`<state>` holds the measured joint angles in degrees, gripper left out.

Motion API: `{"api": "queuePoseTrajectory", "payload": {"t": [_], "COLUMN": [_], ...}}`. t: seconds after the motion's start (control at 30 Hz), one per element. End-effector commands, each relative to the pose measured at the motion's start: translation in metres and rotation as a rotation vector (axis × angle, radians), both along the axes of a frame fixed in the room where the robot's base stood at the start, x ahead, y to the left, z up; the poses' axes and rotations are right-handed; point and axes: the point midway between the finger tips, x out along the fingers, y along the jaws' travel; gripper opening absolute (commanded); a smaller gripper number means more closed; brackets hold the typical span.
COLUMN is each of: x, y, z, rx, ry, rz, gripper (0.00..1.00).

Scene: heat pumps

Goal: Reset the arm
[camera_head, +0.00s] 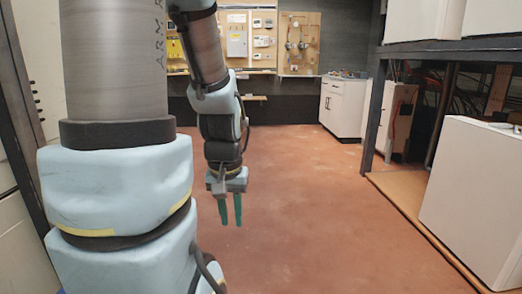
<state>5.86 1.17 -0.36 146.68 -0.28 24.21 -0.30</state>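My gripper (230,208) hangs from the end of my arm in the middle left of the head view. Its two teal fingers point down, with a narrow gap between them. Nothing shows between the fingers. The gripper is in the air with the reddish floor (300,215) behind it. My arm's large upper links fill the left of the view and hide what is behind them.
A white cabinet (343,108) stands at the back right. Wooden panels with devices (299,45) hang on the back wall. A dark shelf frame (376,115) and a white unit (473,205) stand on the right. The floor between is clear.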

Motion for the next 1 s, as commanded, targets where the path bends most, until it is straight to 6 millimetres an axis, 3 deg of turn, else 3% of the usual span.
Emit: {"api": "queuePoseTrajectory", "payload": {"t": [0.03, 0.5, 0.7, 1.0], "x": [0.000, 0.000, 0.000, 0.000], "y": [0.000, 0.000, 0.000, 0.000], "z": [0.033, 0.170, 0.196, 0.197], "rx": [0.000, 0.000, 0.000, 0.000], "ry": [0.000, 0.000, 0.000, 0.000], "rz": [0.000, -0.001, -0.001, -0.001], "gripper": [0.26, 0.26, 0.26, 0.26]}}
